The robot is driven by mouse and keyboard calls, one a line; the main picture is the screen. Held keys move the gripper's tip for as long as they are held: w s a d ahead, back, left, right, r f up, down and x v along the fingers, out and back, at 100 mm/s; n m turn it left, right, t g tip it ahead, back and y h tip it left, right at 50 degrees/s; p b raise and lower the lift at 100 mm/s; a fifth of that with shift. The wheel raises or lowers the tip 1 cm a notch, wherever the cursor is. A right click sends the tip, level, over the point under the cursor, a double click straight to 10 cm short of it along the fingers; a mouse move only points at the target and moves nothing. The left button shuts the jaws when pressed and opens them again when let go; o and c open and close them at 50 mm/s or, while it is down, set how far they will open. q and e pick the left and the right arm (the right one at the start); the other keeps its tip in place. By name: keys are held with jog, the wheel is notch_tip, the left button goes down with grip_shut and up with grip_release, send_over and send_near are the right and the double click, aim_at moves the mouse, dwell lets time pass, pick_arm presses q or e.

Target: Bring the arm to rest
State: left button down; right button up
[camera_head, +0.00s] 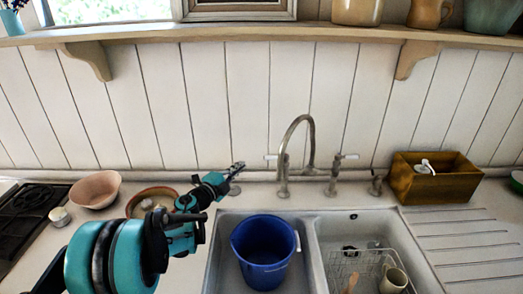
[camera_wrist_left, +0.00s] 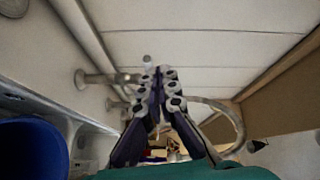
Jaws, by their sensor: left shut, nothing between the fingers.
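My left arm comes in from the left in the head view, in teal and black. Its gripper (camera_head: 238,167) is above the back edge of the counter, left of the tap, in front of the panelled wall. In the left wrist view the two dark fingers of the gripper (camera_wrist_left: 160,76) come together at the tips, shut with nothing between them. The tap (camera_head: 297,150) stands to the right of the gripper, apart from it in the head view. My right gripper is not in view.
A blue bucket (camera_head: 264,252) stands in the left sink basin. The right basin holds a wire rack (camera_head: 345,270) and a mug (camera_head: 393,281). Bowls (camera_head: 95,190) and a hob (camera_head: 27,205) are at left. A wooden box (camera_head: 434,184) stands right. A shelf (camera_head: 250,32) runs above.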

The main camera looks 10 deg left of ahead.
pick_arm(q)
jog(key=s+a+r+n+t+y, duration=0.1)
jog(key=s+a+r+n+y, duration=0.4)
jog(key=s+r+n+y, duration=0.55)
jog(key=s+d+f+n+g+h, duration=0.1)
jog(key=s+d+f+n+g, duration=0.2)
jog(key=s+f, duration=0.3)
jog(key=s+d+f+n+g+h, duration=0.1)
jog(key=s+d+f+n+g, duration=0.2)
jog(key=s+f, duration=0.4)
jog(key=s+d+f+n+g+h, duration=0.2)
jog(key=s+f, duration=0.4)
jog(key=s, duration=0.8)
jog(key=shift+s+d+f+n+g, duration=0.3)
jog(key=shift+d+n+g, duration=0.45)
jog(key=shift+d+g, duration=0.4)
